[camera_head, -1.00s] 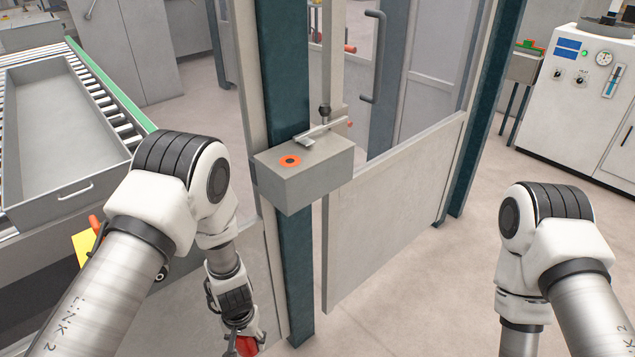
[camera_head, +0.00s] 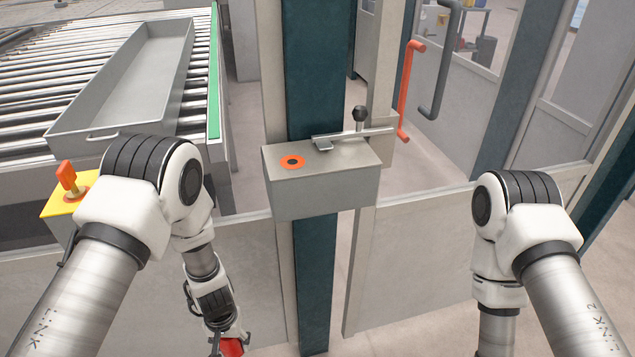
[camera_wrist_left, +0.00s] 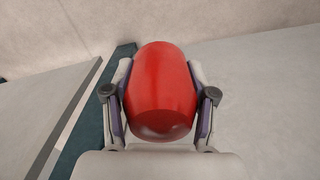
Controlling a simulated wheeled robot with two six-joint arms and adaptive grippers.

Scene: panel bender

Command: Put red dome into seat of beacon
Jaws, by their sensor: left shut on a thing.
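My left gripper (camera_wrist_left: 160,95) is shut on the red dome (camera_wrist_left: 160,80), with one finger on each side of it. In the head view the red dome (camera_head: 231,347) shows only in part at the bottom edge, below and left of the grey box. The grey box (camera_head: 325,190) is on the dark teal post. An orange ring with a dark centre (camera_head: 292,162) lies on its top; this looks like the seat of the beacon. The dome is apart from it. My right gripper is out of the head view; only its arm shows at the right.
A metal latch bar with a dark knob (camera_head: 360,118) lies across the box top, right of the ring. An orange door handle (camera_head: 408,90) is behind it.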

